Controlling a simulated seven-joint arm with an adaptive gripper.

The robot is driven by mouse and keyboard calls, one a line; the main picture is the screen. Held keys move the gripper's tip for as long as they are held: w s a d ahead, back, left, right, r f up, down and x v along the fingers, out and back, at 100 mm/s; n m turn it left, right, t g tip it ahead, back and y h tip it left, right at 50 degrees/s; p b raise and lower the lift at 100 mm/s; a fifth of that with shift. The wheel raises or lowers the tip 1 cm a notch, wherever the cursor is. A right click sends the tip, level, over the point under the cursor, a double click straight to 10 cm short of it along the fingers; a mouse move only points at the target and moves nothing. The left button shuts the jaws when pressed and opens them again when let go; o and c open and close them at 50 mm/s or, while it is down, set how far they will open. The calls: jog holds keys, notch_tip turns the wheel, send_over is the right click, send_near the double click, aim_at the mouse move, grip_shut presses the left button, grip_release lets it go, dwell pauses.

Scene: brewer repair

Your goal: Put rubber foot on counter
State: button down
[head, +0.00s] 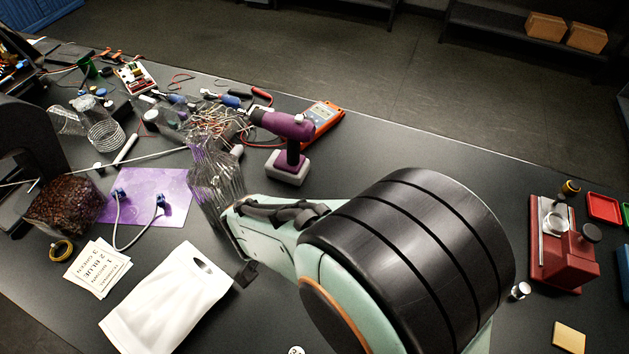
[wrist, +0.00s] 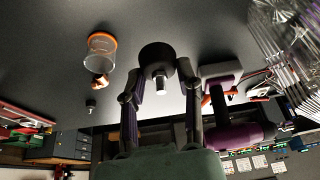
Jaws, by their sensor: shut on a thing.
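The rubber foot (wrist: 157,56) is a round black piece with a short, shiny metal stud, seen in the wrist view. My gripper (wrist: 158,80) is shut on it, with one finger on each side. The dark counter (head: 365,160) fills much of the head view and shows as a grey surface behind the foot in the wrist view (wrist: 205,30). I cannot tell the gap between foot and counter. In the head view my arm hides most of the gripper, and a small black part shows near the white bag; I cannot tell whether it is the foot.
A white bag (head: 165,305), a clear ribbed container (head: 218,185) and a purple drill (head: 288,130) are near my gripper. A purple mat (head: 150,195) lies left. A red device (head: 565,255) stands right. A clear jar with an orange rim (wrist: 102,52) shows in the wrist view.

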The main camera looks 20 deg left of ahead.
jog(key=shift+s+d+r, duration=0.1)
jog(key=shift+s+d, duration=0.05)
jog(key=shift+d, duration=0.05)
jog(key=shift+s+m+h, duration=0.2)
jog(key=shift+m+h, duration=0.2)
jog(key=shift+m, duration=0.5)
jog(key=w+d+f+m+g+h, duration=0.1)
jog(key=w+d+f+m+h, duration=0.15)
jog(key=w+d+m, duration=0.7)
jog(key=m+g+h, duration=0.1)
jog(key=m+g, duration=0.4)
jog(key=m, duration=0.7)
send_over(517, 345)
jog(key=a, duration=0.1)
jog(key=f, duration=0.4)
jog(key=shift+w+a+f, duration=0.1)
jog(key=shift+w+f, duration=0.05)
jog(key=shift+w, duration=0.05)
jog(key=shift+w+f, duration=0.1)
jog(key=shift+f, duration=2.85)
